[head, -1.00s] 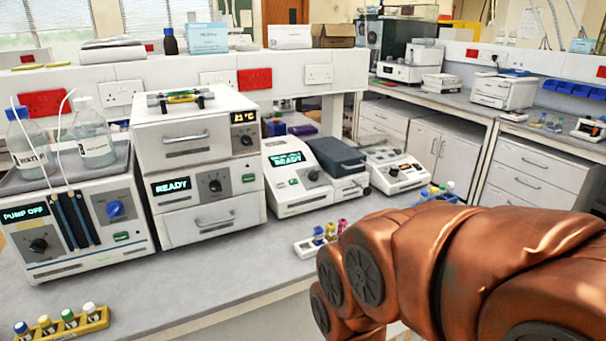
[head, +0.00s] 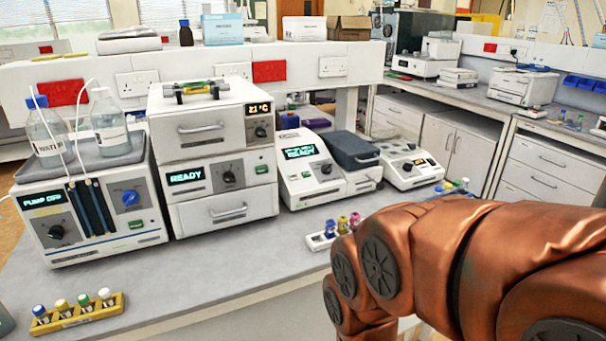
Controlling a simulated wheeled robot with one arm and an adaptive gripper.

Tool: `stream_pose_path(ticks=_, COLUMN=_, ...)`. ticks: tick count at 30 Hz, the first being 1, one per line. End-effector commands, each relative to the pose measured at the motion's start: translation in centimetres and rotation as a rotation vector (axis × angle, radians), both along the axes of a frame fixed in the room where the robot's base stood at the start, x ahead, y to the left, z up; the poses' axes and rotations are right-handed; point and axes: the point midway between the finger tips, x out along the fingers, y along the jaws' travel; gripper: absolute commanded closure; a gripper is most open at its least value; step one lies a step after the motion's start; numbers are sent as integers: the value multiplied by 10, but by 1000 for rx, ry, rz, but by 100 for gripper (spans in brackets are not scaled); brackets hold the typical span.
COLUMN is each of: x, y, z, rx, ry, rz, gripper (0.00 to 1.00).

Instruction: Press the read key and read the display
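My gripper is not in view; only my copper-coloured arm fills the lower right of the head view. A white instrument (head: 294,184) with a dark grey lid on its right stands mid-bench. I cannot tell which key is the read key.
A pump unit (head: 100,244) showing PUMP OFF stands left, with two bottles on top. A yellow vial rack (head: 84,314) lies at the front left. A small white rack (head: 320,241) of coloured vials sits near my arm. The bench between them is clear.

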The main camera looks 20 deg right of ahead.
Motion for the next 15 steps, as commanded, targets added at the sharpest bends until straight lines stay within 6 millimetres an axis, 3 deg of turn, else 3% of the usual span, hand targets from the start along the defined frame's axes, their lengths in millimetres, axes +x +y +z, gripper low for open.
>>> stream_pose_path(ticks=2, x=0, y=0, z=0, rx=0, ry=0, rz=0, gripper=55)
stream_pose_path(ticks=15, x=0, y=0, z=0, rx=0, ry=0, rz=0, gripper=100)
